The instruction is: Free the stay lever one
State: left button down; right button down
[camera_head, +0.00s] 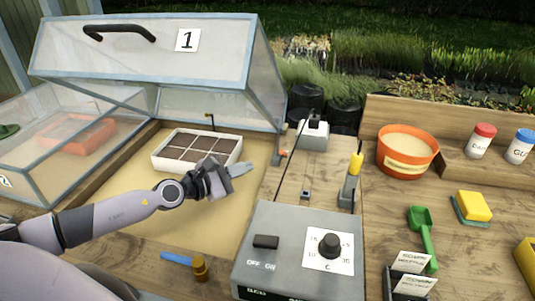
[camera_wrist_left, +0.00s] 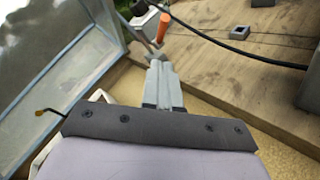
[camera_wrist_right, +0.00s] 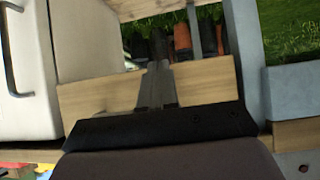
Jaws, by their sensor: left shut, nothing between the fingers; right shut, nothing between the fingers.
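The lid (camera_head: 150,60) marked 1 stands raised over the sand-floored cold frame. A small orange-tipped piece (camera_head: 284,153) sits at the frame's right edge, by the lid's lower right corner; I take it for stay lever one. It also shows as an orange grip (camera_wrist_left: 163,27) on a grey bar in the left wrist view. My left gripper (camera_head: 240,169) is shut and empty, left of the lever over the sand. In the left wrist view its fingertips (camera_wrist_left: 159,62) point toward the orange grip, apart from it. My right gripper (camera_wrist_right: 157,68) is shut and empty, only in its own wrist view.
A white seed tray (camera_head: 160,160) stands in the frame behind my left gripper. A control box (camera_head: 300,250) and a yellow-handled post (camera_head: 354,165) stand to the right. A dark cable (camera_wrist_left: 235,48) crosses the boards beyond my left fingers. A blue-handled tool (camera_head: 185,262) lies in front.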

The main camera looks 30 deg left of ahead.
aim_at(284, 153)
pick_arm(q)
jog(key=x, duration=0.3)
jog(key=shift+r, duration=0.1)
jog(key=shift+w+d+r+p, duration=0.35)
jog(key=shift+w+d+p, duration=0.4)
jog(key=shift+p, duration=0.2)
jog(key=shift+w+d+r+p, duration=0.4)
jog(key=shift+w+d+p, duration=0.25)
jog(key=shift+d+p, duration=0.25)
jog(key=shift+a, duration=0.2)
